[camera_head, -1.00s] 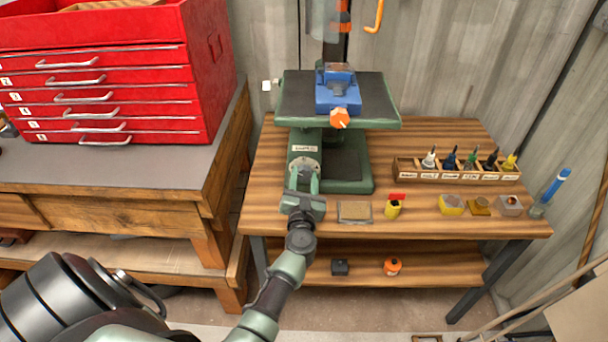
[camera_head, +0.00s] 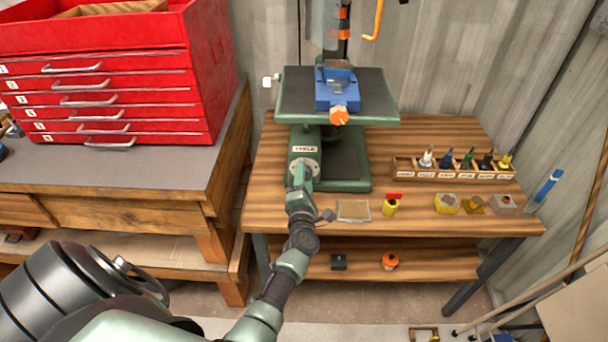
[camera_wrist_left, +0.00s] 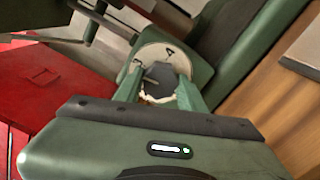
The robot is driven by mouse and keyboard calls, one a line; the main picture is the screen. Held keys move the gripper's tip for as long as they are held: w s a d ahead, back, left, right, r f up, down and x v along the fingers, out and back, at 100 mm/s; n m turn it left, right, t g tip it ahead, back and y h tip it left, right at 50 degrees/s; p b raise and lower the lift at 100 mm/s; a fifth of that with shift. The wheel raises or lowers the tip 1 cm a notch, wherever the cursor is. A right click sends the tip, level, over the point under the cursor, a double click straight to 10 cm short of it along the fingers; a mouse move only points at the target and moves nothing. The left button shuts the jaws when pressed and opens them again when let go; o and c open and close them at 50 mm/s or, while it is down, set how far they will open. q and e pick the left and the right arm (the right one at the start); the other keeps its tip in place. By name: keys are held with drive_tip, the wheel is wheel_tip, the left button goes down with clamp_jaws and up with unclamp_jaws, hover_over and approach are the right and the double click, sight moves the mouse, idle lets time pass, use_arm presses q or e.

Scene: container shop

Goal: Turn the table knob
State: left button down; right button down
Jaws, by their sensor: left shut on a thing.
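The table knob is a dark knob (camera_wrist_left: 166,80) on a pale round dial (camera_wrist_left: 153,56) with a black mark, on the green drill press. In the left wrist view it sits between the two green fingers of my left gripper (camera_wrist_left: 160,92), which is shut on it. In the head view, my left gripper (camera_head: 300,178) reaches the dial (camera_head: 304,167) on the front of the drill press column, under its green table (camera_head: 290,103). The knob itself is hidden there by the gripper. My right gripper is not in view.
A blue vise (camera_head: 336,92) with an orange knob (camera_head: 340,116) sits on the press table. A labelled wooden rack (camera_head: 453,174) of several bottles and small items stand on the wooden bench (camera_head: 420,138) to the right. A red tool chest (camera_head: 215,75) stands left.

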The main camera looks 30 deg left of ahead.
use_arm(q)
drive_tip(key=shift+d+f+m, duration=0.1)
drive_tip(key=shift+m, duration=0.9)
drive_tip(key=c, duration=0.9)
unclamp_jaws()
drive_tip(key=shift+o, duration=0.2)
drive_tip(key=shift+s+p, duration=0.1)
drive_tip(key=shift+p, duration=0.2)
drive_tip(key=p+v, duration=0.1)
drive_tip(key=v, duration=0.6)
drive_tip(key=shift+s+d+p, duration=0.2)
drive_tip(key=shift+s+p, duration=0.1)
drive_tip(key=shift+p, duration=0.1)
